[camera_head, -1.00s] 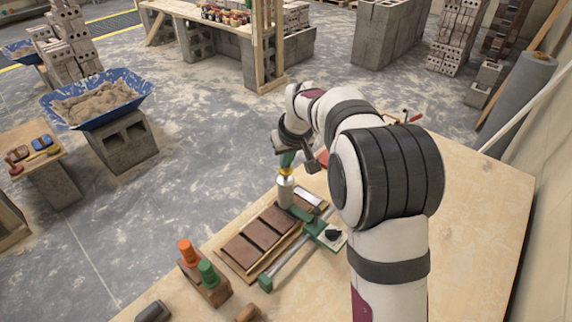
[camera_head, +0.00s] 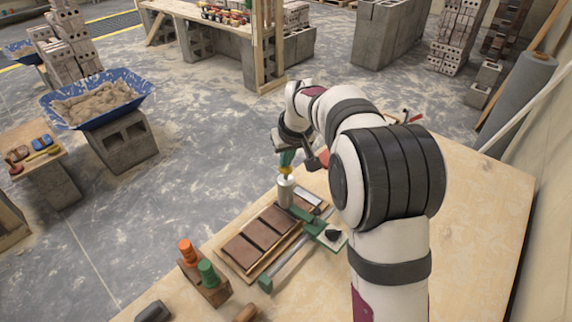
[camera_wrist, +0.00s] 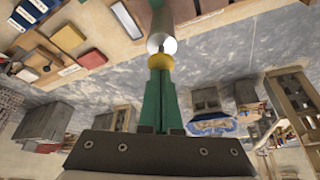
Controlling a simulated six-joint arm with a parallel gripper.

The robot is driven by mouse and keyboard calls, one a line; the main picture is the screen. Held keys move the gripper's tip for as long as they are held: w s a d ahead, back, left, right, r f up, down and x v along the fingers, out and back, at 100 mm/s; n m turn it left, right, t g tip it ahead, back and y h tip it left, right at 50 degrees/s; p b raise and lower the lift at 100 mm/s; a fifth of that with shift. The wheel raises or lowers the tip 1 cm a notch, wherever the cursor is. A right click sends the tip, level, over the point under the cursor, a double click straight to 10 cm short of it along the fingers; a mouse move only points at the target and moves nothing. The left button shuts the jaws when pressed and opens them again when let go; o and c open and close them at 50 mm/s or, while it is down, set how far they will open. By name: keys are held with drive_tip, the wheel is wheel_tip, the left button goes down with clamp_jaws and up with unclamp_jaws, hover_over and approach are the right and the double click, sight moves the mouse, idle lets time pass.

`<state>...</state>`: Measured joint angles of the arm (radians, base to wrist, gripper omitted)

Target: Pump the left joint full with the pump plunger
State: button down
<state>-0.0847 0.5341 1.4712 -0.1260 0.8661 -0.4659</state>
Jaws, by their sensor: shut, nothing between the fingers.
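My gripper (camera_head: 287,158) has its green fingers together, pointing down above the upright pale pump cylinder (camera_head: 286,192). In the wrist view the gripper (camera_wrist: 161,78) ends at a yellow knob (camera_wrist: 161,61), which seems to be the plunger's top. I cannot tell whether the fingertips touch the knob. Several brown bricks (camera_head: 262,232) lie in a row on a board left of the cylinder, with narrow dark joints between them. The fill of the left joint cannot be made out.
A green clamp with a metal bar (camera_head: 285,265) lies along the bricks' right side. A wooden block with orange (camera_head: 187,250) and green (camera_head: 207,272) handles stands at front left. The table's right side (camera_head: 470,240) is clear. A blue mortar tub (camera_head: 134,80) stands beyond the table.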

drive_tip(key=shift+f, duration=0.3)
drive_tip(key=shift+r, duration=0.55)
wheel_tip(320, 180, up, 7)
idle(0.7)
